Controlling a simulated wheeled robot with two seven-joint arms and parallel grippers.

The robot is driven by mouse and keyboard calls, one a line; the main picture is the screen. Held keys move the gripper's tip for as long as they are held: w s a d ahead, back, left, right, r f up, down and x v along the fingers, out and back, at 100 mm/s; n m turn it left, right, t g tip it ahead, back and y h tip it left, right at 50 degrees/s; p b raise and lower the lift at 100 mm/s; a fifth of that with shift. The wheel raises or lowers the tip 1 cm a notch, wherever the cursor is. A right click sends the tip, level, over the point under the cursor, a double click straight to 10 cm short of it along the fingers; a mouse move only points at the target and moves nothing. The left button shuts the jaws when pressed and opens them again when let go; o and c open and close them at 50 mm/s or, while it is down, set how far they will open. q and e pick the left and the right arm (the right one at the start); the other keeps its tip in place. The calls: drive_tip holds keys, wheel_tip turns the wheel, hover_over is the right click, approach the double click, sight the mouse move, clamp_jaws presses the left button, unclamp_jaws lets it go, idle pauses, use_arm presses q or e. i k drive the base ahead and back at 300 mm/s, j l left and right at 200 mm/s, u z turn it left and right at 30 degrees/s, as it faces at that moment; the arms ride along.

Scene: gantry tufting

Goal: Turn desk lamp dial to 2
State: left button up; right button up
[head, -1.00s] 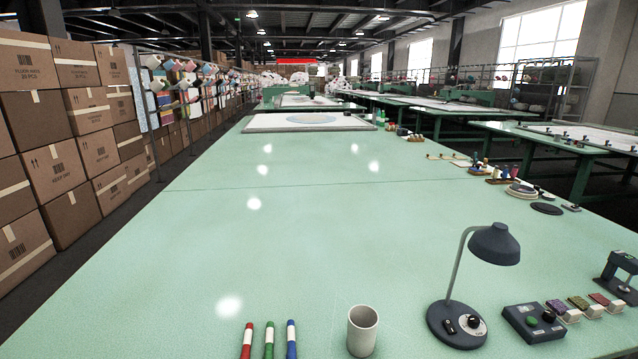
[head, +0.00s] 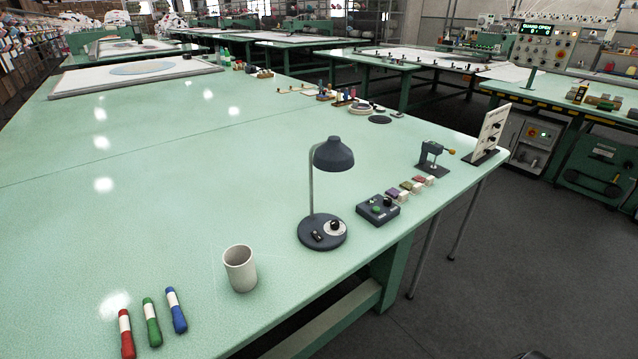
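A dark blue-grey desk lamp (head: 333,154) stands upright near the right edge of the long green table. Its round base (head: 310,240) carries a pale dial (head: 335,228) with a dark knob, and a small dark switch (head: 318,236) beside it. The dial's markings are too small to read. Neither my left nor my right gripper is in view.
A white cup (head: 240,269) stands left of the lamp. Red, green and blue markers (head: 151,322) lie at the front left. A control box (head: 378,209) with a green button sits right of the lamp, near the edge. The table's (head: 170,190) middle is clear.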

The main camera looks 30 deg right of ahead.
sight(334, 225)
drive_tip(key=z, duration=0.95)
